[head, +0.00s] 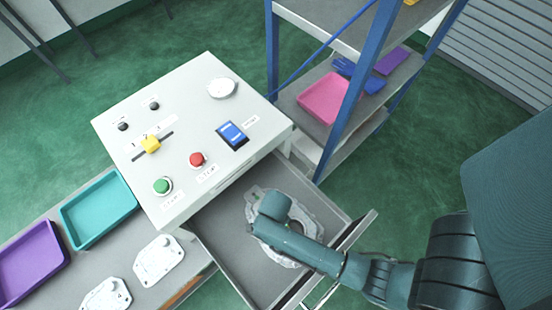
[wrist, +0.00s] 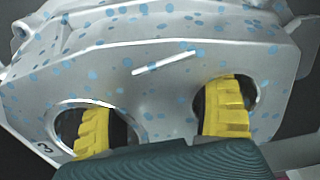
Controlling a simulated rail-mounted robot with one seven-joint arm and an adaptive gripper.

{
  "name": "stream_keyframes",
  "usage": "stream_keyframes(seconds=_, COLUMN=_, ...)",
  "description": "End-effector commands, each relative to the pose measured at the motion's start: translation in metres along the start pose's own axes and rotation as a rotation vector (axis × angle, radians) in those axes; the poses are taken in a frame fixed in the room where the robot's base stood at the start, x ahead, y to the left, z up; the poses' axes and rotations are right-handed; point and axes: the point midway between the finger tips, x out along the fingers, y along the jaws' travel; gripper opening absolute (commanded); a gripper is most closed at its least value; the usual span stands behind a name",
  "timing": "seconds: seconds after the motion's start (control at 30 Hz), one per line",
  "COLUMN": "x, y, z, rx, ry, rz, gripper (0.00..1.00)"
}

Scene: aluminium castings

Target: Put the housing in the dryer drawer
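The housing is a pale grey cast part (head: 310,222) with blue speckles in the wrist view (wrist: 165,95). In the head view it is within the outline of the pulled-out dryer drawer (head: 222,247). My arm covers its middle, and whether it touches the drawer floor cannot be told. My gripper (wrist: 160,115) is at the housing, with its two yellow fingers spread apart, one showing in each round hole. Dark gaps show beside the fingers, and no firm grip on the web between the holes is visible. The finger ends are hidden in the head view.
The dryer's panel box (head: 190,130) stands above the drawer, with buttons and a yellow slider. A teal tray (head: 97,230), a purple tray (head: 30,262) and pale cover plates (head: 158,260) lie at left. A blue-framed shelf (head: 355,100) with a pink tray (head: 325,97) stands behind.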

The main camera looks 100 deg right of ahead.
Motion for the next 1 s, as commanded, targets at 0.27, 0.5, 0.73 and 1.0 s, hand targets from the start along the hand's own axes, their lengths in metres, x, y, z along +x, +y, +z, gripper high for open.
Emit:
stream_keyframes(seconds=0.27, x=-0.007, y=0.0, z=0.0, rx=0.0, ry=0.0, rz=-0.001, gripper=0.74)
stream_keyframes(seconds=0.5, x=-0.061, y=-0.001, z=0.0, rx=0.0, ry=-0.001, rz=-0.004, gripper=0.74)
stream_keyframes(seconds=0.73, x=-0.108, y=-0.001, z=0.0, rx=0.0, ry=0.0, rz=-0.001, gripper=0.74)
stream_keyframes(seconds=1.0, x=-0.12, y=0.0, z=0.0, rx=0.0, ry=0.001, rz=0.001, gripper=0.74)
